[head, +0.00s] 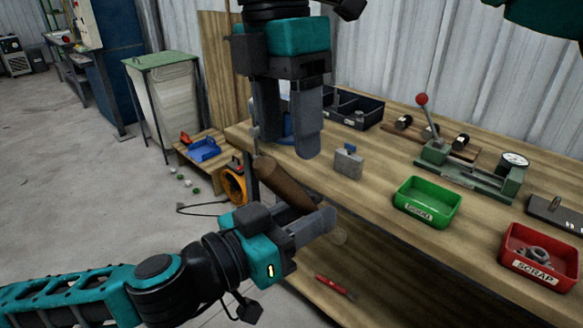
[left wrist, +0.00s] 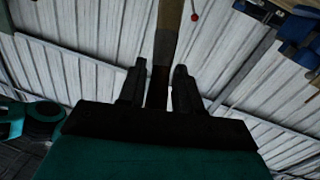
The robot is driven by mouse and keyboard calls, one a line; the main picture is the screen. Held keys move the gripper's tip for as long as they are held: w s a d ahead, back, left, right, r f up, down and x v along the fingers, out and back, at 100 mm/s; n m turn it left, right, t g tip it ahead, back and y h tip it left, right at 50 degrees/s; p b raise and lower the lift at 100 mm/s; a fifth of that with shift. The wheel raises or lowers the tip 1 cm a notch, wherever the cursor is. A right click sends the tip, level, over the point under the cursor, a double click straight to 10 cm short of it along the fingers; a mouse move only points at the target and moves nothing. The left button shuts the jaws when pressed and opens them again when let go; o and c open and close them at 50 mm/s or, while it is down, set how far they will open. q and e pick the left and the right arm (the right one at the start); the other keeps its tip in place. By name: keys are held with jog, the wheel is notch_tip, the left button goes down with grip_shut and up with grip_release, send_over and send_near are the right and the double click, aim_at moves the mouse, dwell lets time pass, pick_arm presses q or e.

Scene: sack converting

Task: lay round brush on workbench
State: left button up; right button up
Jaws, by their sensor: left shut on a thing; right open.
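The round brush (head: 285,185), a brown tapered rod in the head view, is held tilted near the workbench's left front edge. My left gripper (head: 305,222) is shut on it, and a finger hides part of it. In the left wrist view the rod (left wrist: 166,40) runs up between the two fingers (left wrist: 157,88), with a darker part near the jaws. The wooden workbench (head: 375,165) lies to the right and behind. My right gripper (head: 288,142) hangs from above, open and with nothing visible between its fingers, over the bench's left end.
On the bench are a grey block (head: 347,163), a green bin (head: 425,204), a red scrap bin (head: 536,262), a lever press (head: 465,170) and a black divided tray (head: 350,106). Bare wood shows between them. A red-handled tool (head: 336,287) lies lower down.

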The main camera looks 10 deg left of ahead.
aim_at(293, 184)
jog(key=f, duration=0.7)
jog(key=shift+s+d+f, duration=0.35)
jog(key=shift+d+f, duration=0.05)
jog(key=c, duration=1)
pick_arm(q)
jog(key=o, duration=1.2)
jog(key=shift+c, duration=0.2)
pick_arm(e)
grip_shut()
